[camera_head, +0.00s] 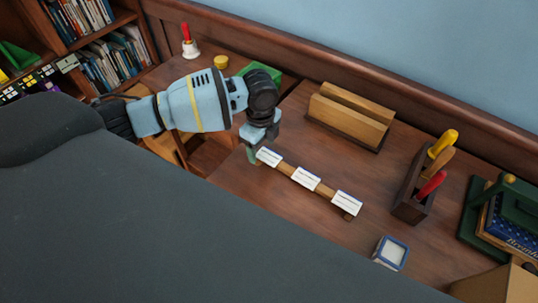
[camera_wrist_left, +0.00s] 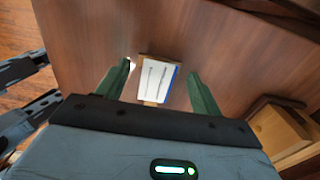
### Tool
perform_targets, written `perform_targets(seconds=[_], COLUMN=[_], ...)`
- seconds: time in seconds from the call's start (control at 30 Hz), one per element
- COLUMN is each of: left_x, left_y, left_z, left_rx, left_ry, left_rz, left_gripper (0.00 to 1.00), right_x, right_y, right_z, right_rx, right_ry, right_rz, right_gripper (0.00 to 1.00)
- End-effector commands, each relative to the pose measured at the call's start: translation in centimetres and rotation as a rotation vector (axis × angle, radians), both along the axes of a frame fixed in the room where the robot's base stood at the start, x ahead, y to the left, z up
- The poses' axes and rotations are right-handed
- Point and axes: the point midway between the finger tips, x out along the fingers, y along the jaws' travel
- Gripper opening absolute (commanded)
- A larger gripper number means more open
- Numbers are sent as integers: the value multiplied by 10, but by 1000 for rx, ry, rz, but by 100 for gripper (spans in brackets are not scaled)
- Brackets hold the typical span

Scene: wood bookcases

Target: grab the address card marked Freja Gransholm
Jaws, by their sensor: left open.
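Three white address cards stand in a row on a narrow wooden strip (camera_head: 328,193) on the desk: a left card (camera_head: 268,157), a middle card (camera_head: 306,179) and a right card (camera_head: 347,203). Their writing is too small to read, so I cannot tell which is marked Freja Gransholm. My left gripper (camera_head: 257,151) is at the left card, its green fingers apart. In the left wrist view one card (camera_wrist_left: 157,80), white with a blue edge, shows between the open fingers, with a gap on each side.
A wooden letter holder (camera_head: 350,117) stands behind the cards. A dark box (camera_head: 412,190) with red, brown and yellow handles is to the right. A small blue-white box (camera_head: 391,252) lies nearer. A red-handled bell (camera_head: 190,45) is behind my left arm. Desk around the strip is clear.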

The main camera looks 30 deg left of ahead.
Motion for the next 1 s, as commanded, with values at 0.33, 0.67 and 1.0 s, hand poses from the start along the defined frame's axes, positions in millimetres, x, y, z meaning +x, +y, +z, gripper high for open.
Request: perform_targets(seconds=[0.33,0.67,1.0], left_x=[0,0,0], left_y=[0,0,0], left_z=[-3,-6,-8], left_rx=[0,-1,-1], left_ry=[-1,-1,-1], left_rz=[-1,-1,-1], left_gripper=[66,66,66], right_x=[0,1,1], right_y=[0,0,0], right_z=[0,2,3], right_rx=[0,1,0], right_ry=[0,-3,-5], right_rz=[0,0,-1], right_gripper=[36,36,36])
